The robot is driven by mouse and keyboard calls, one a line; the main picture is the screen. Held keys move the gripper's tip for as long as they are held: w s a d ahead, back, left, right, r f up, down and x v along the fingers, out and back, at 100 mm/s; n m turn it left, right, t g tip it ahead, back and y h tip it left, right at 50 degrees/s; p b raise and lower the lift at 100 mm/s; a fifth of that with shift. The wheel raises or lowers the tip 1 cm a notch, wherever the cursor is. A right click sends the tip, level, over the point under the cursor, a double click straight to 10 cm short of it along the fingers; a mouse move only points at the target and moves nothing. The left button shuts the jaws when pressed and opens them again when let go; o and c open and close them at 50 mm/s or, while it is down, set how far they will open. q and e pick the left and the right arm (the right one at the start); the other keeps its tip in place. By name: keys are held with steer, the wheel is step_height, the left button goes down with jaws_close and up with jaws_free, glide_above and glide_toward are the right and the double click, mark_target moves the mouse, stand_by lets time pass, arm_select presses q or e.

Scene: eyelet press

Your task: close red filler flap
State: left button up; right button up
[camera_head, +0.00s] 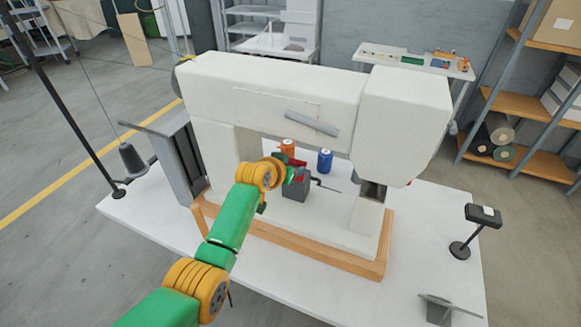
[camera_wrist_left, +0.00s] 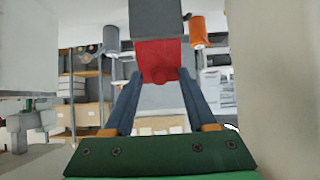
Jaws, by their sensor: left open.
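The red filler flap (camera_wrist_left: 157,62) shows in the left wrist view, attached at the edge of a dark grey box (camera_wrist_left: 155,18); the picture there is upside down. In the head view a small part of the flap (camera_head: 299,177) shows above the dark grey box (camera_head: 290,194), under the white machine's arm. The flap appears raised from the box. My left gripper (camera_wrist_left: 159,75) is open, its two fingers pointing at the flap, one tip near each side of it. I cannot tell whether they touch it. In the head view my left wrist partly hides the gripper. My right gripper is not in view.
The white machine (camera_head: 265,88) arches over the box on a wooden-edged base (camera_head: 310,249). A black stand (camera_head: 470,230) is at the right. The table's front right (camera_head: 395,295) is mostly clear.

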arm_select(q)
steer(key=v, duration=0.7)
steer(key=shift+p, duration=0.3)
